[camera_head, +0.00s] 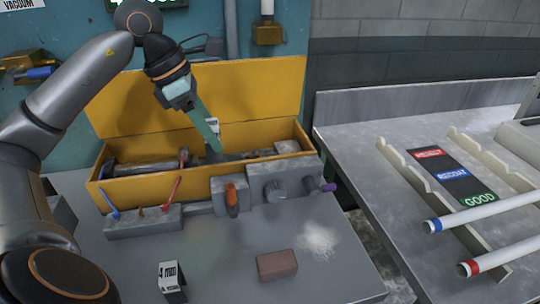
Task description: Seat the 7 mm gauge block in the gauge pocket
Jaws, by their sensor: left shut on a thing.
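My left gripper (188,103) reaches in from the upper left and is shut on a long, narrow grey-green piece (205,128). The piece slants down into the yellow toolbox (150,190), and its lower end is near the items inside. A block marked 4 mm (170,278) stands on the front of the bench. I cannot make out a 7 mm marking or pick out the gauge pocket. My right gripper is not in view.
Grey fixtures with an orange handle (232,200) and a purple knob (328,187) stand before the toolbox. A brown block (277,265) lies on the bench (225,270). At right, a rack holds blue- and red-banded tubes (490,212). The bench's front middle has free room.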

